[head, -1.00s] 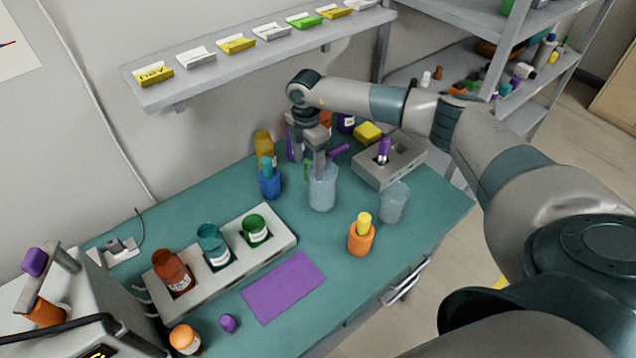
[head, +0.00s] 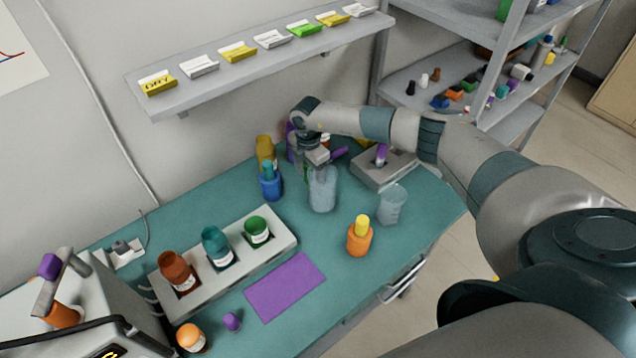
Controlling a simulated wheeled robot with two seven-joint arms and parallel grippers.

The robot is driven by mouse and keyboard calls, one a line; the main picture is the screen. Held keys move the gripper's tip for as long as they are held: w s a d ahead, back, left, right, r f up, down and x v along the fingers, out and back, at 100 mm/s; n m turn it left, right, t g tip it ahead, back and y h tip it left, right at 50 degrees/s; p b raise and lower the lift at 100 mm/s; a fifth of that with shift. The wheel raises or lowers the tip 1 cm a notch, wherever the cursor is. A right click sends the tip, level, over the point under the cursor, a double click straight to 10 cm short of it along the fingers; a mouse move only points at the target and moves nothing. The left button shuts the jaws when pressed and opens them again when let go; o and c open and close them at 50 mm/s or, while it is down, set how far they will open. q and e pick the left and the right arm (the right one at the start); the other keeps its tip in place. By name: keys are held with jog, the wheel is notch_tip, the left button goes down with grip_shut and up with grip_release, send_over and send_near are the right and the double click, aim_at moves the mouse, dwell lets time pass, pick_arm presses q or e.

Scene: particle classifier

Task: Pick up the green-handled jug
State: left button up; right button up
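The clear, bluish jug (head: 323,192) stands upright at the middle back of the teal table. A bit of its green handle shows at its back left, mostly hidden by my gripper. My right gripper (head: 318,166) comes in from the right and points down at the handle side and rim of the jug. Its fingertips are largely hidden, so I cannot tell whether they are open or shut on the handle. My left gripper is not in view.
A second clear beaker (head: 392,206) and an orange bottle with yellow cap (head: 359,238) stand to the right. A blue bottle (head: 270,184) is close on the left. A white rack (head: 285,243) holds several bottles. A purple mat (head: 285,287) lies in front. A shelf (head: 205,92) hangs behind.

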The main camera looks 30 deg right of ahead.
jog(key=shift+f, duration=0.2)
dwell(0.3)
grip_shut()
jog(key=shift+w+r, duration=0.1)
jog(key=shift+r, duration=0.25)
dwell(0.3)
